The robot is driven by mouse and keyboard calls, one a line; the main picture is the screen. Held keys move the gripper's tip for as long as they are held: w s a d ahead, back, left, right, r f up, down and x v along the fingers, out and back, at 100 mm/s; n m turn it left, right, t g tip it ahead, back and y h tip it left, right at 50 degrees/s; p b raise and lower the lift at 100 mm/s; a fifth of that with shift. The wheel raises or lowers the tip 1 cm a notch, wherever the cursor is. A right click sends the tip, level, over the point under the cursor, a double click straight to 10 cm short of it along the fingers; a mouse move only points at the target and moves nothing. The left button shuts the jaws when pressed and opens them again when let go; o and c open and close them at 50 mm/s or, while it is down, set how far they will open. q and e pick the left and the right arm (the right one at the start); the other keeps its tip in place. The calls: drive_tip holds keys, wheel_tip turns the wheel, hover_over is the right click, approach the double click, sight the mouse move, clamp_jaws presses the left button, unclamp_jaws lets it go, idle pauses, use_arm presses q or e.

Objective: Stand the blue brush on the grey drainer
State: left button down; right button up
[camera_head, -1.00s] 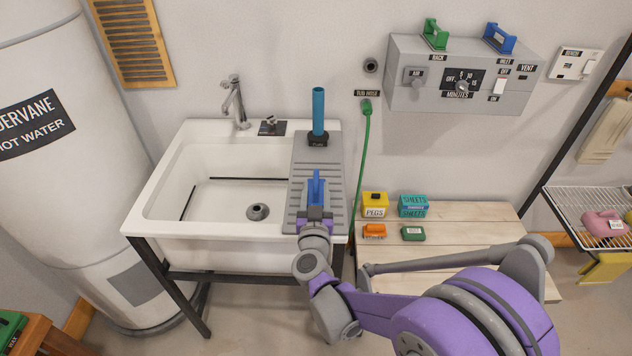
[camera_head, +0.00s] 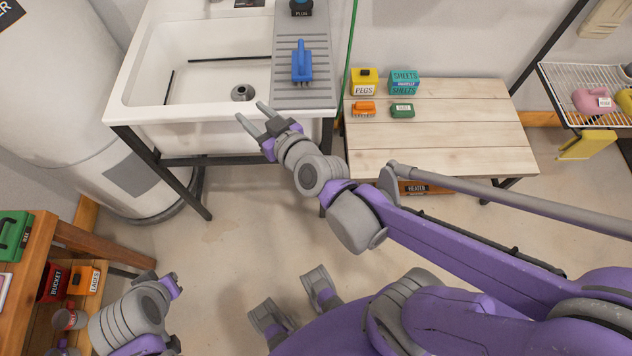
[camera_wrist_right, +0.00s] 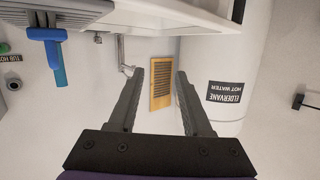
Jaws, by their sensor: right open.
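The blue brush (camera_head: 302,64) stands on the grey drainer (camera_head: 288,97), on its ribbed part near the front edge, with its handle up. It also shows upside down at the upper left of the right wrist view (camera_wrist_right: 48,36), under the drainer (camera_wrist_right: 75,7). My right gripper (camera_head: 251,115) is open and empty in front of the sink, below and left of the brush, apart from it. In the right wrist view nothing is between its fingers (camera_wrist_right: 161,75). My left gripper (camera_head: 164,282) is at the lower left, far from the brush; its fingers are unclear.
The white sink (camera_head: 140,97) is left of the drainer. A black plug holder (camera_head: 301,8) stands behind the brush. A slatted bench (camera_head: 440,130) on the right bears several small boxes. A wooden shelf (camera_head: 40,262) stands at the left. The floor between is clear.

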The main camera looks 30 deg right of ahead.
drive_tip(key=s+d+f+g, duration=0.2)
drive_tip(key=s+f+g, duration=0.3)
drive_tip(key=s, duration=0.3)
drive_tip(key=s+d+f+g+h, duration=0.1)
drive_tip(key=s+d+f+g, duration=0.1)
drive_tip(key=s+f+g, duration=0.3)
drive_tip(key=s, duration=0.4)
drive_tip(key=shift+s+f+m+h, duration=0.25)
drive_tip(key=shift+s+m+h, duration=0.05)
drive_tip(key=shift+m, duration=0.1)
wheel_tip(320, 180, up, 6)
drive_tip(key=w+p, duration=0.1)
drive_tip(key=p, duration=0.4)
drive_tip(key=shift+w, duration=0.1)
